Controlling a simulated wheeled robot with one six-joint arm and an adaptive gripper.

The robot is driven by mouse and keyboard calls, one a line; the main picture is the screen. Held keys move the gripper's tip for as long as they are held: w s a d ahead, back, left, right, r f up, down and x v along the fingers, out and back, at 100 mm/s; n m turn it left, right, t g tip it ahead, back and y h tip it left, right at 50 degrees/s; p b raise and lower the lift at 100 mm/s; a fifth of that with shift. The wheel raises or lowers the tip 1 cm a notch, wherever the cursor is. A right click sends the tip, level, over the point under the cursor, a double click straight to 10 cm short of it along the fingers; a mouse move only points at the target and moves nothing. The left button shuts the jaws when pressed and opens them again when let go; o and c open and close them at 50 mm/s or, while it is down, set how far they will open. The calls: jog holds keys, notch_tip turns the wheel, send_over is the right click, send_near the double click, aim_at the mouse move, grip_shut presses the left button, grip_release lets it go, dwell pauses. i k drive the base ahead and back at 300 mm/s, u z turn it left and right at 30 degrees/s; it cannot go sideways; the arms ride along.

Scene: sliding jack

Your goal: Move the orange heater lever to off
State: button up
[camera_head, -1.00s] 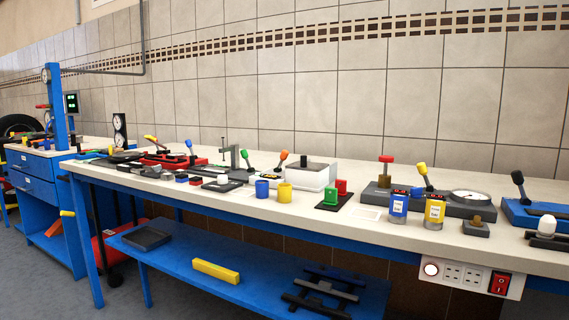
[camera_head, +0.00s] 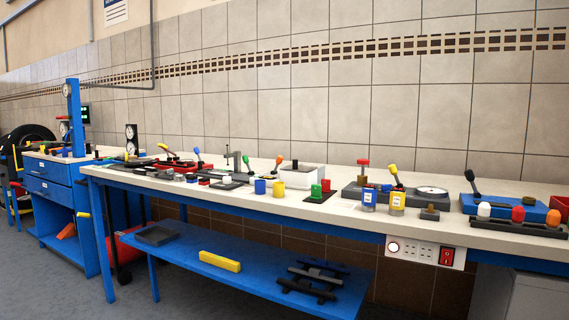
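An orange-tipped lever (camera_head: 278,161) with a dark stem stands tilted on the long workbench (camera_head: 350,209), just left of a white box (camera_head: 302,178). A green-tipped lever (camera_head: 247,162) stands to its left. No label readable here tells which orange piece belongs to the heater. My gripper is not in view.
The bench's front edge carries a socket panel (camera_head: 426,251) with a red switch. A blue lower shelf (camera_head: 260,282) holds a yellow bar (camera_head: 219,261). Grey floor (camera_head: 60,290) is open at the front left.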

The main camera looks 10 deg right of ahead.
aim_at(279, 159)
jog(key=z, duration=0.25)
jog(key=i, duration=1)
jog(key=u, duration=0.7)
